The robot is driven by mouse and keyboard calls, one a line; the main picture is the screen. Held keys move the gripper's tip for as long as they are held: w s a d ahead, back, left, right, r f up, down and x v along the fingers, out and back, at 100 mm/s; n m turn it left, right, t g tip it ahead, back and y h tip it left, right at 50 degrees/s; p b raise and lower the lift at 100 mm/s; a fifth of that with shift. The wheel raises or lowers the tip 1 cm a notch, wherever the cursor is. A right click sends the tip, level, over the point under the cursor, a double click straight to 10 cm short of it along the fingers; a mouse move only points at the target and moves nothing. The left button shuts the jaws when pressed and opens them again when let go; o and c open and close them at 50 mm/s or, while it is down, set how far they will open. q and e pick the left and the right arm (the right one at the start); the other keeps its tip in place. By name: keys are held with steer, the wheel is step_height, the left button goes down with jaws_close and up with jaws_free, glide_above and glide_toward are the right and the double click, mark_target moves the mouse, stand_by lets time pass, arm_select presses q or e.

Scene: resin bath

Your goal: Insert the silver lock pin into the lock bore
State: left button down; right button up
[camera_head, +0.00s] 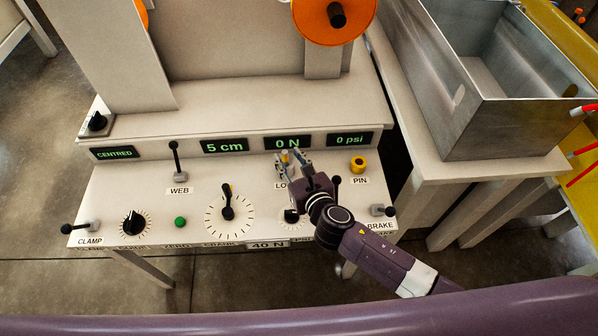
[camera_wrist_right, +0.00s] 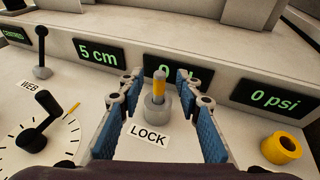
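The lock pin (camera_wrist_right: 159,86) stands upright in the grey collar of the lock bore (camera_wrist_right: 155,113), behind the LOCK label. A yellow band and a silver top show on it. How deep it sits in the bore cannot be told. In the head view the pin (camera_head: 285,157) is small and partly beside my fingers. My right gripper (camera_head: 289,162) is over the LOCK spot. In the right wrist view its blue-padded fingers (camera_wrist_right: 157,100) are spread on both sides of the pin, with gaps, so it is open. My left gripper is not in view.
The yellow PIN holder (camera_head: 358,164) shows a dark, empty hole to the right. The WEB lever (camera_head: 176,160), crank dial (camera_head: 229,212) and brake lever (camera_head: 383,210) stand on the panel. Displays (camera_head: 288,142) line the upright face behind. A metal bath (camera_head: 500,115) stands at right.

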steer(key=v, duration=0.8)
steer(key=shift+s, duration=0.1)
stand_by(0.3)
